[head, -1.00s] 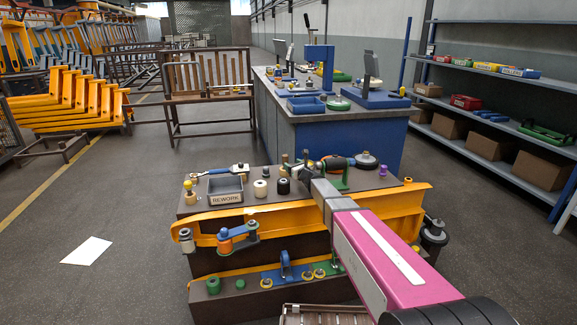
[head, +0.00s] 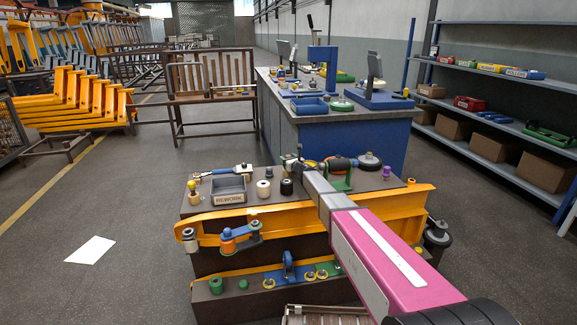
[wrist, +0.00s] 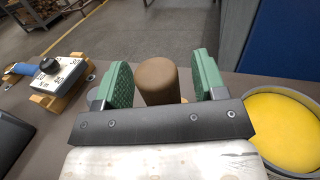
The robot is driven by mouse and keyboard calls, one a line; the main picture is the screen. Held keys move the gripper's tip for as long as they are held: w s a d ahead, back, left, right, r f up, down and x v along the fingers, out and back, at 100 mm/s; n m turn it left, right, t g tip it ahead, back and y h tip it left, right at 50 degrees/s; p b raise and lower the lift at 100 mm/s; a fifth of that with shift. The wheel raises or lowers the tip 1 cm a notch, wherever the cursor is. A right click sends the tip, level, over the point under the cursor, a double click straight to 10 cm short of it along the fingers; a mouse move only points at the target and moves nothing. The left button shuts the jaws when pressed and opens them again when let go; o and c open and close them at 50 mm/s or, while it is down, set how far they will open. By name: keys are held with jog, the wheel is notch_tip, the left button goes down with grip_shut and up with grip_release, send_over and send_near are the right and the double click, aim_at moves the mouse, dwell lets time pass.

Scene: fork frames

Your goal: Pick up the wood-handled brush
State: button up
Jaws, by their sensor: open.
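In the wrist view, a brown, wood-coloured upright cylinder (wrist: 157,82) stands between the two green finger pads of my gripper (wrist: 160,85). It looks like the handle of the wood-handled brush; its lower part and any bristles are hidden behind the gripper's dark bar. The fingers are open, one on each side, with a visible gap at least on the right. In the head view my gripper (head: 291,160) is small, at the back of the brown workbench top, and the brush cannot be made out clearly beside it.
A grey REWORK bin (head: 228,189), a white spool (head: 263,189) and a black knob (head: 286,187) stand left of my arm. A green-based tool (head: 340,178) is close on the right. In the wrist view, a yellow round dish (wrist: 285,130) is at right and a blue-handled tool (wrist: 50,70) at left.

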jog(key=shift+w+a, duration=0.35)
jog(key=shift+w, duration=0.2)
jog(key=shift+c, duration=0.3)
jog(key=c, duration=1)
jog(key=shift+o, duration=0.2)
jog(key=shift+r, duration=0.5)
jog(key=s+a+r, duration=0.6)
jog(key=s+r, duration=0.4)
